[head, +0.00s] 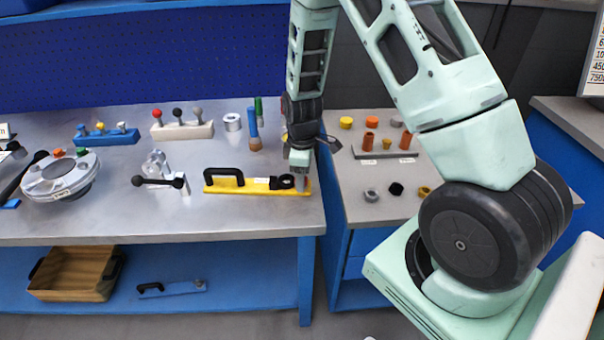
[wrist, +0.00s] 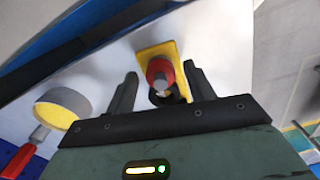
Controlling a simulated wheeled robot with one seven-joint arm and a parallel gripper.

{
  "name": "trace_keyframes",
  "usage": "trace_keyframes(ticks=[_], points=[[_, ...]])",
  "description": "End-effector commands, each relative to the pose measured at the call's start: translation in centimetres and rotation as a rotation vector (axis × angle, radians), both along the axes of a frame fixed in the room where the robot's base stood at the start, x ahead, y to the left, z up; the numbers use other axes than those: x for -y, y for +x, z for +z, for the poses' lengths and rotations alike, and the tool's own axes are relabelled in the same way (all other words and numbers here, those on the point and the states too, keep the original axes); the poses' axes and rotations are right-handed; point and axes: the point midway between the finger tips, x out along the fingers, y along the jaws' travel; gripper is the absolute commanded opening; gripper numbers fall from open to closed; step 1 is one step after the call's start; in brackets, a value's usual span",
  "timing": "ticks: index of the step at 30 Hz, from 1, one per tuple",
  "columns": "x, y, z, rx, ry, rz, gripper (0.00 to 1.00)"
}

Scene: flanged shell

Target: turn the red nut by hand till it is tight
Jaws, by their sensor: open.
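The flanged shell (head: 62,177) is a round grey body at the left of the bench in the head view. A small orange-red nut (head: 57,152) and a green one (head: 82,152) show at its far rim. My gripper (head: 300,172) is far to the right of it, pointing down over the right end of a yellow plate (head: 238,186). In the wrist view my gripper (wrist: 160,72) is open, with a red round part (wrist: 161,72) with a grey top between its fingers. Whether the fingers touch it, and whether this is the nut, I cannot tell.
The yellow plate carries a black handle (head: 226,175). A grey clamp-like part with a black lever (head: 158,181) stands between it and the shell. A blue rack (head: 107,137) and a white rack (head: 182,130) stand behind. A side table (head: 355,208) holds several small parts.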

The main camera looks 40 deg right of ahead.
Motion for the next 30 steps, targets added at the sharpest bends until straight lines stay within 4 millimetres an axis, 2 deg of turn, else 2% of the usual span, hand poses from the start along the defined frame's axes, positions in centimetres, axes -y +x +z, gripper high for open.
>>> trace_keyframes(ticks=[6,11,20,30], points=[[0.0,0.0,-0.01,0.0,0.0,0.0,0.53],[0.01,-0.01,0.0,0.0,0.0,-0.001,0.09],[0.0,-0.01,0.01,-0.001,0.001,-0.022,0.08],[-0.03,-0.03,0.04,0.0,0.0,-0.213,0.08]])
